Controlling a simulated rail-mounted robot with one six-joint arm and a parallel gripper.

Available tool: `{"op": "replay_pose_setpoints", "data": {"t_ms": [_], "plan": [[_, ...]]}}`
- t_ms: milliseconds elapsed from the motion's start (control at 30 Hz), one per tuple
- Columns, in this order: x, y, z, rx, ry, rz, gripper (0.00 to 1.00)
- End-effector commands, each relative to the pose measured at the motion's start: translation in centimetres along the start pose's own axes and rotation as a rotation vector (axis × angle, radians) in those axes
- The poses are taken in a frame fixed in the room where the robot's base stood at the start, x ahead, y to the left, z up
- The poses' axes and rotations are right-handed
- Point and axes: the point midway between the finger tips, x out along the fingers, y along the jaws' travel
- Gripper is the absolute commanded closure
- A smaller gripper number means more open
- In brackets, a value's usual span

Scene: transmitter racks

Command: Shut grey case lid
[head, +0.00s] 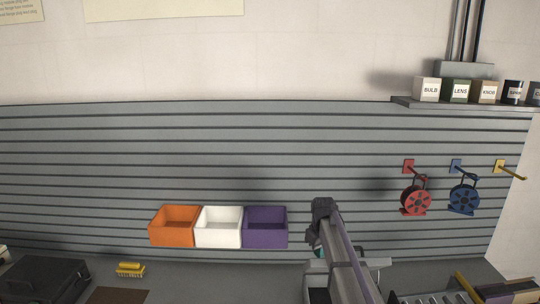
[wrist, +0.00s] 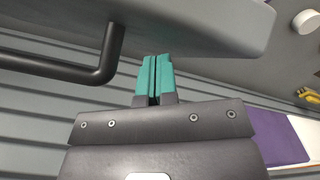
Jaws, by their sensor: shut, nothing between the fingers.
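My gripper (wrist: 155,60) has teal fingers, which are together with nothing between them. In the head view my gripper (head: 318,252) is low, right of the purple bin and partly hidden by my arm. In the wrist view a broad grey slab with a rounded edge (wrist: 205,25) lies close beyond the fingertips, with a black bent bar (wrist: 85,70) beside it. It looks like part of the grey case, perhaps its lid; contact with the fingers is unclear. In the head view a pale grey piece (head: 378,263) shows beside my arm, which hides most of what is there.
Orange (head: 173,226), white (head: 219,227) and purple (head: 265,227) bins hang on the slatted wall, left of my arm. A dark case (head: 45,278) and a yellow brush (head: 130,270) are on the counter at left. Red (head: 416,201) and blue (head: 464,198) reels hang at right.

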Motion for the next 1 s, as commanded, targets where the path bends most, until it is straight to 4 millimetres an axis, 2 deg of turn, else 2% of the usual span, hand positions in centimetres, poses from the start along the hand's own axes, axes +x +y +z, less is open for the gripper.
{"op": "replay_pose_setpoints", "data": {"t_ms": [833,1000], "plan": [[2.2,-2.4,4.2,0.0,0.0,0.0,1.0],[2.0,-2.3,4.0,0.0,0.0,0.0,1.0]]}}
